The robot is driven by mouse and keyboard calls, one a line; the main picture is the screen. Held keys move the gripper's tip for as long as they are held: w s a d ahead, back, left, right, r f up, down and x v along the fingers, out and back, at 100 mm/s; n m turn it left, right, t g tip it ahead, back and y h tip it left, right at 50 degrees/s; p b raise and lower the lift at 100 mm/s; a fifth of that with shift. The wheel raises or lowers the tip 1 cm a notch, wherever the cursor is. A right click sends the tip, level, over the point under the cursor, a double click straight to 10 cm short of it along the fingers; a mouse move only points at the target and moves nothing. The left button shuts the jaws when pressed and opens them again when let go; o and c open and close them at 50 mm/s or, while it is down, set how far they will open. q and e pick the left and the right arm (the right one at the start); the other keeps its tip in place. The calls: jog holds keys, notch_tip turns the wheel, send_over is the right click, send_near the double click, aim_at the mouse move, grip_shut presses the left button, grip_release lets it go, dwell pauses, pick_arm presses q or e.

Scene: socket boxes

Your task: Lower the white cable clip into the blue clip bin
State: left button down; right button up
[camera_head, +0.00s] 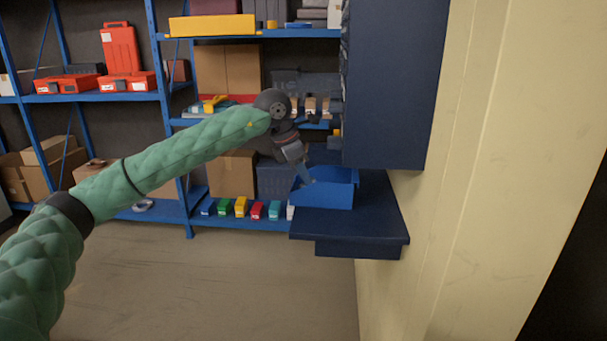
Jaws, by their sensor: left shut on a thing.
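The blue clip bin (325,194) is an open box standing on a dark blue shelf that juts from the wall. My left gripper (307,180) reaches in from the left and points down at the bin's left part, its tips at or just inside the opening. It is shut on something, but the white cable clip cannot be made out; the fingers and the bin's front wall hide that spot. I cannot tell whether the gripper touches the bin. My right gripper does not show.
The dark blue shelf (375,218) has bare room right of the bin. A dark blue cabinet (395,80) hangs close above it, beside a cream wall (470,200). Blue racks (190,160) with boxes, red cases (120,55) and several small coloured bins stand behind. The floor in front is clear.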

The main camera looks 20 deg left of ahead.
pick_arm(q)
jog(key=shift+f, duration=0.35)
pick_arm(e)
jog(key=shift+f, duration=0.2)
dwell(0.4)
pick_arm(q)
jog(key=c, duration=1.3)
grip_release()
jog(key=shift+r, duration=0.15)
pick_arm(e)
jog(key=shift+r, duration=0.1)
